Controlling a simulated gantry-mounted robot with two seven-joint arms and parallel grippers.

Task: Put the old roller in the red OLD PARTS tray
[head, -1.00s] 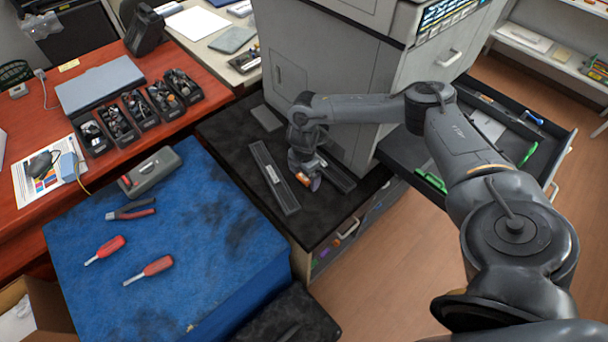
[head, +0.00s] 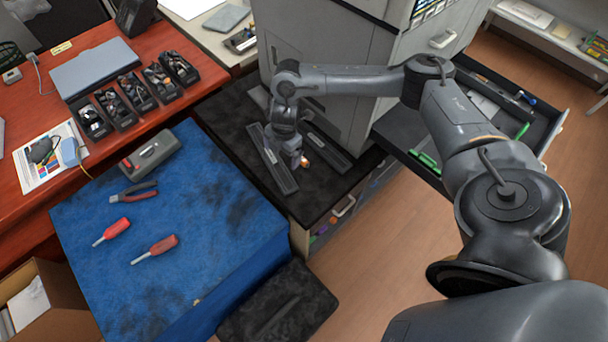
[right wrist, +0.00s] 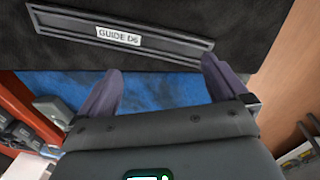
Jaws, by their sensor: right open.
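My right gripper (head: 297,161) is over the black counter (head: 237,118) in front of the grey printer. In the right wrist view its two fingers (right wrist: 162,65) are spread, with nothing between them. A dark bar labelled GUIDE D6 (right wrist: 160,43) lies on the counter just past the fingertips, apart from them. In the head view one long dark bar (head: 283,178) lies left of the gripper, and a second bar (head: 328,150) lies right of it. A small orange patch shows at the fingertips; I cannot tell what it is. I cannot identify the old roller or a red tray. My left gripper is out of view.
A blue mat (head: 200,230) holds red-handled screwdrivers (head: 155,249), pliers (head: 134,192) and a grey case (head: 150,153). Several black parts bins (head: 115,108) stand on the red desk. An open drawer (head: 410,140) lies to the right. A cardboard box (head: 45,310) stands at lower left.

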